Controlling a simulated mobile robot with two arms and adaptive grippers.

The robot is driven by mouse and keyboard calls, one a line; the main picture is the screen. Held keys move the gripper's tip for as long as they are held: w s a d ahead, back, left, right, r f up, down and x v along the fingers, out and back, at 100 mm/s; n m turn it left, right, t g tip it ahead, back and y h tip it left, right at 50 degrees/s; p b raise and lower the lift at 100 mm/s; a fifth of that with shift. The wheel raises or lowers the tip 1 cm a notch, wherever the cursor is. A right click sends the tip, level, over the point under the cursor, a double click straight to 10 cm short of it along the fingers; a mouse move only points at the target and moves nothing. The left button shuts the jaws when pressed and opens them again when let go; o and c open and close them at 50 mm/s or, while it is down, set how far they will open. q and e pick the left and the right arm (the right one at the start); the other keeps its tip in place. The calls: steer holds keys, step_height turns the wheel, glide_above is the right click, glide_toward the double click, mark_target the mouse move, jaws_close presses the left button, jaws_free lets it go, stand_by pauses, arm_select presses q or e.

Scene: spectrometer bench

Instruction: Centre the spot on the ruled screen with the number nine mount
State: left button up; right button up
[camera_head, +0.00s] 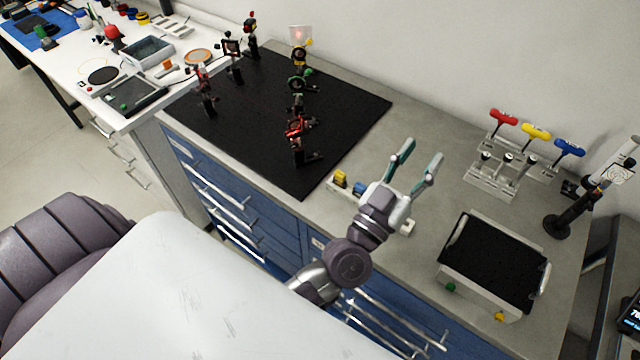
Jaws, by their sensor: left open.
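Several dark optical mounts stand on the black breadboard (345,105). A front mount (297,130) has a bright red glow on it. Others are a green-trimmed mount (298,84), a yellow-trimmed mount (299,56), and mounts at the left (207,92) and back left (232,58). Numbers on them are too small to read, so I cannot tell which is nine. A small pale screen (300,34) stands at the back of the board; a faint warm spot shows on it, but rulings cannot be made out. My left gripper (422,153) is open and empty over the bench, right of the board.
Red (503,117), yellow (536,131) and blue (569,147) T-handle tools stand in a rack at the right. A black-topped tray (494,262) lies at front right. A dark post (557,222) stands near the right edge. Small yellow and blue pieces (341,179) lie beside my wrist.

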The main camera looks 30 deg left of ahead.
arm_select(q)
steer(key=s+d+f+m+g+h, duration=0.1)
steer(key=s+f+m+g+h, duration=0.15)
steer(key=f+g, duration=0.3)
steer(key=s+d+f+m+g+h, duration=0.2)
steer(key=s+f+m+g, duration=0.15)
steer(key=f, duration=0.25)
steer(key=s+a+f+n+g+y+b, duration=0.1)
steer(key=s+a+f+g+y+b, duration=0.1)
steer(key=f, duration=0.6)
steer(key=s+a+f+n+g+y+b, duration=0.2)
steer(key=s+a+f+g+y, duration=0.2)
steer(key=s+a+f, duration=0.5)
steer(key=shift+s+a+f+g, duration=0.2)
steer(key=shift+a+g, duration=0.15)
steer(key=shift+g, duration=0.85)
